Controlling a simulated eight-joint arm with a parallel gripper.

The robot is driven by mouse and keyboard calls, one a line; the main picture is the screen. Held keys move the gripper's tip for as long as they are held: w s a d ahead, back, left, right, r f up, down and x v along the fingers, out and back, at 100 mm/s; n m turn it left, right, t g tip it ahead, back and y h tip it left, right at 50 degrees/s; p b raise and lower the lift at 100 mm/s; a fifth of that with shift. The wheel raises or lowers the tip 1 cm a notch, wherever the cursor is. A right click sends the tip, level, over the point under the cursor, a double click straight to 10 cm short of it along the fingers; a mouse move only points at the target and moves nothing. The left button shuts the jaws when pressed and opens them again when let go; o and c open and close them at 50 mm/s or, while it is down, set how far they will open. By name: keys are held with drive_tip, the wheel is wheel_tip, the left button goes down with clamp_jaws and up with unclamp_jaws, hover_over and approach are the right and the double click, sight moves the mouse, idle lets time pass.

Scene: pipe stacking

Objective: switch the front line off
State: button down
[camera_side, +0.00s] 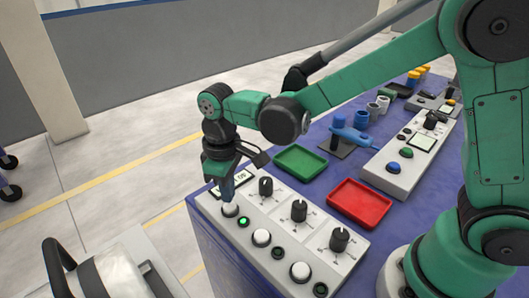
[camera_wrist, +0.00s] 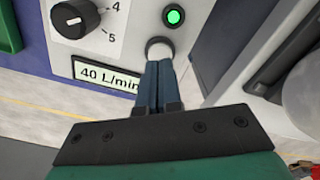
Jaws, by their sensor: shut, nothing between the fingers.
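A white control panel (camera_side: 290,240) on the purple table has a row of white push buttons, each with a lamp and a black knob. My gripper (camera_side: 228,199) is shut and empty, pointing down at the end button (camera_side: 230,210). In the wrist view its fingertips (camera_wrist: 159,66) are at the white button (camera_wrist: 159,49), covering part of it; I cannot tell whether they press it. The lamp beside it (camera_wrist: 173,16) glows green, as in the side view (camera_side: 243,221). The display (camera_wrist: 106,77) reads 40 L/min. The knob (camera_wrist: 75,18) is near it. The other lamps (camera_side: 278,253) look dark.
Other white buttons (camera_side: 261,237) and knobs (camera_side: 299,210) stand along the same panel. A green tray (camera_side: 300,161) and a red tray (camera_side: 359,203) lie behind it. A second panel (camera_side: 408,160), a blue tool (camera_side: 352,136) and pipe pieces (camera_side: 373,110) are farther back.

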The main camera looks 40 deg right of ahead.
sight(234, 204)
drive_tip(key=shift+f, duration=1.2)
idle(0.3)
drive_tip(key=shift+r, duration=3.5)
drive_tip(key=shift+d, duration=0.1)
drive_tip(key=shift+s+d+r, duration=0.15)
drive_tip(key=shift+d+r, duration=0.15)
drive_tip(key=s+d+r+m+t, duration=0.2)
drive_tip(key=s+d+m+t, duration=0.4)
drive_tip(key=d, duration=0.4)
drive_tip(key=shift+s+d+r+t, duration=0.2)
drive_tip(key=shift+s+t, duration=0.2)
drive_tip(key=shift+t, duration=0.2)
